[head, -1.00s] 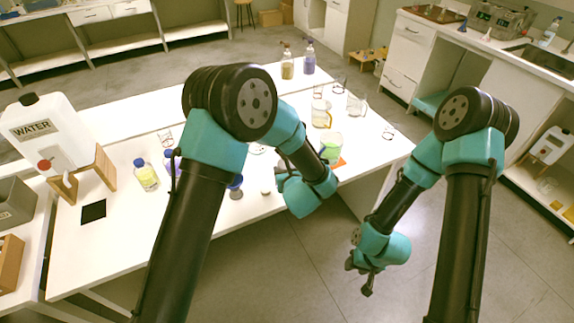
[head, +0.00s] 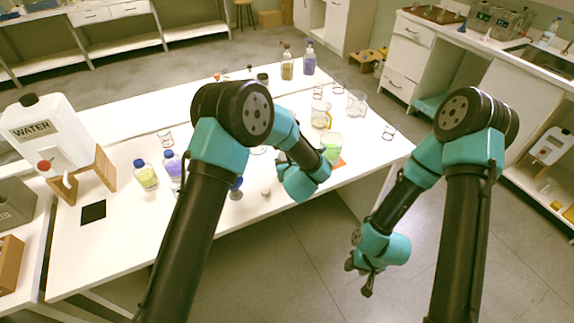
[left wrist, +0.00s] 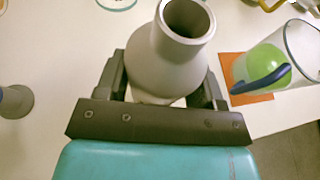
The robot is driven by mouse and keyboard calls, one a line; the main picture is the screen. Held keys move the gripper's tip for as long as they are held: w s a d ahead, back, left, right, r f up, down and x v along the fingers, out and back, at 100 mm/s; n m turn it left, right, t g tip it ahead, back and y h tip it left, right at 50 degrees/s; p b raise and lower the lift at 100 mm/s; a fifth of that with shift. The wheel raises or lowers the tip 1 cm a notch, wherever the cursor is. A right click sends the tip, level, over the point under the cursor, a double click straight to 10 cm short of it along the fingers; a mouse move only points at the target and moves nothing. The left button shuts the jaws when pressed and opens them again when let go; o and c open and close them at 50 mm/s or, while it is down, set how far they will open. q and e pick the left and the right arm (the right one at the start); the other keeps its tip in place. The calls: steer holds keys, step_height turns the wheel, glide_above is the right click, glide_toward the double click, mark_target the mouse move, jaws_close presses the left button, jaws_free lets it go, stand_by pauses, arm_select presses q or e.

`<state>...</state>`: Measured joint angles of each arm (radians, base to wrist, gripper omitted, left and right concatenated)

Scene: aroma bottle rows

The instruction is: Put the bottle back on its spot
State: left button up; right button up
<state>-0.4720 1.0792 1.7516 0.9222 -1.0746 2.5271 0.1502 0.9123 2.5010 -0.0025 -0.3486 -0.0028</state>
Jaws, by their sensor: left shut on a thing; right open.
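My left gripper (left wrist: 165,95) is shut on a grey-beige bottle (left wrist: 180,60) with a wide open mouth, held roughly upright between the fingers. In the head view my left gripper (head: 303,182) is at the front edge of the white table, and my own arm hides the held bottle there. A beaker with green content (head: 331,147) stands on an orange square (left wrist: 250,96), right of the held bottle in the left wrist view. A bare black square (head: 93,211) lies at the table's left. My right gripper (head: 364,272) hangs open and empty off the table's front.
A yellow bottle (head: 146,175) and a purple bottle (head: 173,168) stand left of my left arm. A water canister (head: 45,130) sits on a wooden stand. Glassware, including a jug (head: 321,117), fills the table's right side.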

arm_select(q)
steer(key=shift+f, duration=0.55)
steer(key=shift+f, duration=0.15)
steer(key=o, duration=1.1)
steer(key=shift+s+r, duration=0.1)
steer(key=shift+r, duration=0.1)
steer(key=v, duration=1.1)
steer(key=shift+s, duration=0.4)
steer(key=shift+r, duration=0.1)
